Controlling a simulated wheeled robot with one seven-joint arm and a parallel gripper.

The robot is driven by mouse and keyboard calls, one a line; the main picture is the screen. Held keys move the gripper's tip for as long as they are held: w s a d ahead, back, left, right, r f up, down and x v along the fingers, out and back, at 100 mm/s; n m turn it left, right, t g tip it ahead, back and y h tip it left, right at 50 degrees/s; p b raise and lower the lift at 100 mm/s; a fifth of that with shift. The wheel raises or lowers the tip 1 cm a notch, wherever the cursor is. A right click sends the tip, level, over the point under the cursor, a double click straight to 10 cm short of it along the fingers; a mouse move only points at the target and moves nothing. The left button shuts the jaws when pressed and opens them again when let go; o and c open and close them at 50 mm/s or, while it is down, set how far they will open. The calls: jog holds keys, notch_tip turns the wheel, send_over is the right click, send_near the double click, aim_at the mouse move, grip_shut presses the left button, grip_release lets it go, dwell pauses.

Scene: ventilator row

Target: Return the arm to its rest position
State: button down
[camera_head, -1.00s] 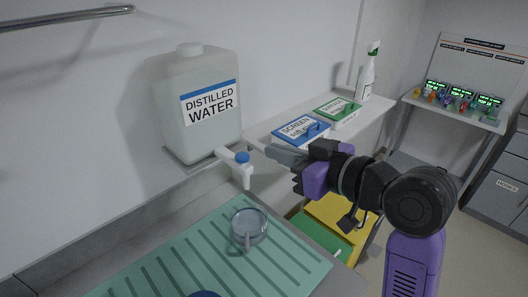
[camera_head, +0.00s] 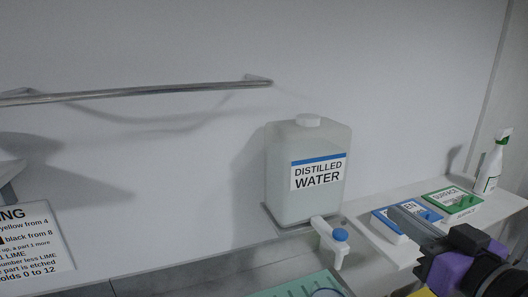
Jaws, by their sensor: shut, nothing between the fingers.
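My gripper (camera_head: 408,222) is at the lower right, with its grey fingers pointing up and left. It is shut and empty. The fingers overlap the blue-labelled box (camera_head: 389,223) in the picture, partly hiding it; I cannot tell whether they touch. My purple and black wrist runs off the bottom right corner, and the rest of my arm is out of view.
A distilled water jug (camera_head: 281,188) with a blue-capped tap (camera_head: 340,236) stands left of my gripper. A green-labelled box (camera_head: 455,203) and a spray bottle (camera_head: 489,168) stand to the right. A metal rail (camera_head: 150,92) crosses the wall. A sign (camera_head: 32,240) is at left.

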jog(key=s+d+f+m+t+h+b, duration=0.1)
jog(key=s+d+f+m+t+h, duration=0.2)
jog(key=s+f+m+h, duration=0.45)
jog(key=s+a+f+n+g+y+b, duration=0.1)
jog(key=s+a+f, duration=0.3)
jog(key=s+f, duration=0.6)
jog(key=s+a+f+n+g+y, duration=0.3)
jog(key=s+f, duration=0.8)
jog(key=s, duration=0.6)
jog(key=shift+s+a+n+g+b, duration=0.4)
jog(key=shift+n+g, duration=0.2)
jog(key=shift+n, duration=0.05)
